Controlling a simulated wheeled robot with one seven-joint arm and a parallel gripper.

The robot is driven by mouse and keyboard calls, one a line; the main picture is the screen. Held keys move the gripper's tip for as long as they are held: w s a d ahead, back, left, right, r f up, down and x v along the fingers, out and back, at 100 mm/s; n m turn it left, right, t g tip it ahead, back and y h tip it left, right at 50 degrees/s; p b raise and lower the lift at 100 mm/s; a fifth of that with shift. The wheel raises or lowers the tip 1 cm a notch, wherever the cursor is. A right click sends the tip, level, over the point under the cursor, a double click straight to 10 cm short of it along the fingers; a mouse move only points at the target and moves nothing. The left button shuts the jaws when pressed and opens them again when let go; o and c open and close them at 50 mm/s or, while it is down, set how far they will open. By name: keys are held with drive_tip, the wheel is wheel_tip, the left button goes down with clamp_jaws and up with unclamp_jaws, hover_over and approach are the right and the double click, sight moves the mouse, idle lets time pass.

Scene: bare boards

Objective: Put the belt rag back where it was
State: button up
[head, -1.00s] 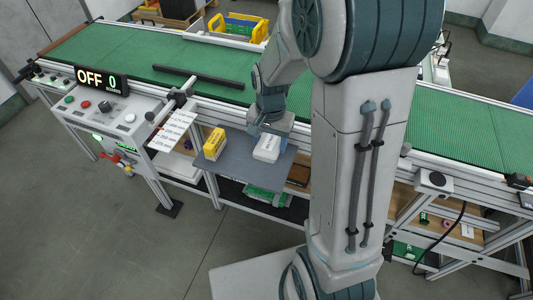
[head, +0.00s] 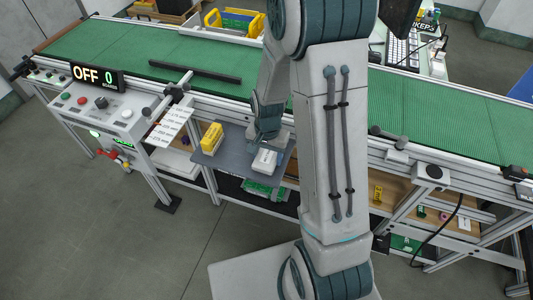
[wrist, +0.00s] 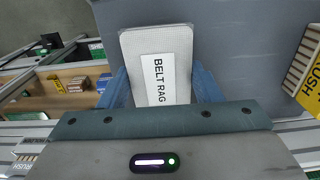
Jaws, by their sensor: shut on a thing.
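The belt rag (wrist: 157,79) is a pale folded cloth block with a white "BELT RAG" label, seen close up in the wrist view. My gripper (wrist: 160,88) is shut on it, with a blue finger on each side. In the head view the belt rag (head: 264,161) is at the grey shelf (head: 225,160) in front of the conveyor, below my gripper (head: 266,142). I cannot tell whether the rag touches the shelf surface.
A yellow brush block (head: 212,137) stands on the shelf's left part; its bristles and label (wrist: 307,75) show at the wrist view's right edge. The green conveyor belt (head: 150,58) runs behind, with a black bar (head: 195,72) on it. The "OFF 0" control box (head: 95,78) is at left.

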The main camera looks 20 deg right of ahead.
sight(267, 155)
drive_tip(key=o, duration=0.9)
drive_tip(key=shift+o, duration=0.2)
wheel_tip(267, 155, up, 11)
drive_tip(key=s+r+n+t, duration=0.3)
drive_tip(key=s+r+n, duration=0.4)
drive_tip(key=s+r, duration=0.3)
drive_tip(key=shift+s+r, duration=0.3)
drive_tip(key=shift+s, duration=1.7)
drive_tip(key=shift+a, duration=0.1)
